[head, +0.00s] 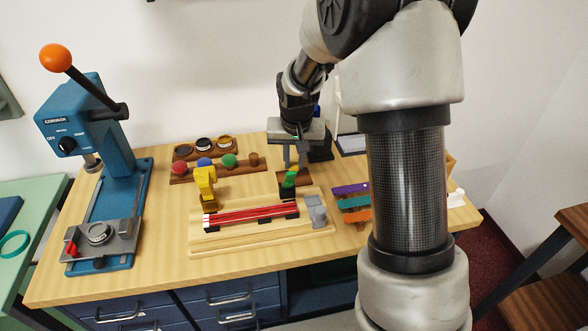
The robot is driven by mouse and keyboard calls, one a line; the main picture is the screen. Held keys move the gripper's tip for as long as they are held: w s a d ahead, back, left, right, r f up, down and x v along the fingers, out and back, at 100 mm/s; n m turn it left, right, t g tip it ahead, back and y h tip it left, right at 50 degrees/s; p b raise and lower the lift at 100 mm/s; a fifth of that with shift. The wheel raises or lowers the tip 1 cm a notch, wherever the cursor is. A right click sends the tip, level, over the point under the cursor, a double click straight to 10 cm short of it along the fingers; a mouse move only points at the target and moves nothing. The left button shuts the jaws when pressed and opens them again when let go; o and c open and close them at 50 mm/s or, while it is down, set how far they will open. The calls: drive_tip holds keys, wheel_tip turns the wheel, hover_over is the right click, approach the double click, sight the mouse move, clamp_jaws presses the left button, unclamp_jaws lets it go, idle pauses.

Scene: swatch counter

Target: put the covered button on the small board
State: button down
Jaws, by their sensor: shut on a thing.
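My gripper (294,162) is over the back of the wooden counter, pointing down, with its fingers close together. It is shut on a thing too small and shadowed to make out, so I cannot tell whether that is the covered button. Just below the fingers, a green piece (290,178) stands at a dark block; I cannot tell whether they touch. To the left, a small wooden board (181,152) carries three round pieces. In front of it, a wooden strip (214,171) carries red, blue and green round knobs and a brown one. I cannot tell which board is the task's.
A blue lever press (108,150) with an orange knob stands at the left. A wooden jig (255,240) with red rods, a yellow clamp (206,182) and a grey block (316,210) fills the front middle. Colored strips (352,201) lie at the right, partly behind my arm.

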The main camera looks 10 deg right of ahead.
sight(294, 167)
drive_tip(key=shift+f, duration=1.4)
drive_tip(key=shift+f, duration=0.2)
drive_tip(key=c, duration=1.6)
unclamp_jaws()
drive_tip(key=shift+r, duration=0.1)
